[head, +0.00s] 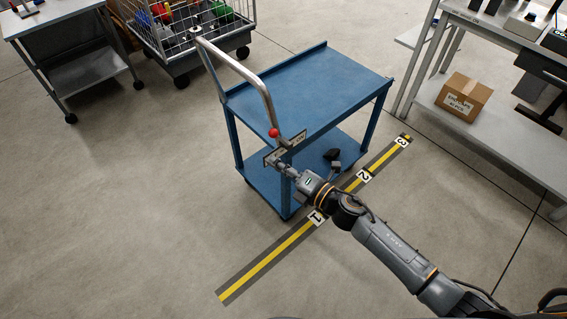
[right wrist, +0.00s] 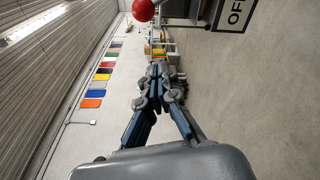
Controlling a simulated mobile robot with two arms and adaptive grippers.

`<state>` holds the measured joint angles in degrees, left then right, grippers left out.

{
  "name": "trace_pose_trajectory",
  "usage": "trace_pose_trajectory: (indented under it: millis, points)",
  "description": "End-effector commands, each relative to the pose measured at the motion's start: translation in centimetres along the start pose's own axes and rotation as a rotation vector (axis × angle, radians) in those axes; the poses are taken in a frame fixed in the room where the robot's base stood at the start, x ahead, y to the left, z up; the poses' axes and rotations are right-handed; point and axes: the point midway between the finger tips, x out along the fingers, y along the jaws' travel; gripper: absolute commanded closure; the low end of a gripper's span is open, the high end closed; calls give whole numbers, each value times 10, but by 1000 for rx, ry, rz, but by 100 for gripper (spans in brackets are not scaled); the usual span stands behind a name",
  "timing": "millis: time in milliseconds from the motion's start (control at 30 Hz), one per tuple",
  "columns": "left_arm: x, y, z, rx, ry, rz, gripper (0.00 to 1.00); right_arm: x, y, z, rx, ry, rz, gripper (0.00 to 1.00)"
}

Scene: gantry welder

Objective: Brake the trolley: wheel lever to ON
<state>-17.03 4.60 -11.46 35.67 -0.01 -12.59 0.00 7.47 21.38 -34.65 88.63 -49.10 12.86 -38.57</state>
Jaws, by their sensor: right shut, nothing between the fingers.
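The blue trolley (head: 315,82) stands in the middle of the head view, with a bent metal push handle (head: 240,68) on its left. A red ball knob (head: 273,132) of the wheel lever sits at the trolley's near end, above a label plate (head: 291,147); the plate's right end seems to read ON. In the right wrist view the red knob (right wrist: 143,9) is at the top edge, left of a sign reading OFF (right wrist: 236,12). My right gripper (head: 283,167) is shut and empty, just below the plate; its fingers (right wrist: 160,72) point toward the knob's side without visible contact. My left gripper is out of view.
A yellow-and-black floor strip (head: 262,265) with numbers 1 to 3 runs beside the trolley. A workbench with a cardboard box (head: 463,97) stands right. A wire cage cart (head: 185,38) and a grey table (head: 75,70) are behind left. The floor at left is clear.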

Motion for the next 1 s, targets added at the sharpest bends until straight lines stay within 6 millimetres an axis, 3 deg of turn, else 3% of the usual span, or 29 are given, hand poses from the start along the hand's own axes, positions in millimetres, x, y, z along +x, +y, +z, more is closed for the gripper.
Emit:
trace_pose_trajectory:
  millis: [267,533,1000]
  points:
    - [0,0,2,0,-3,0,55,62,2,0,1,0,3,100]
    - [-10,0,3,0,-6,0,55,50,1,33,0,0,-1,100]
    - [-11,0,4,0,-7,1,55,48,0,38,2,0,0,100]
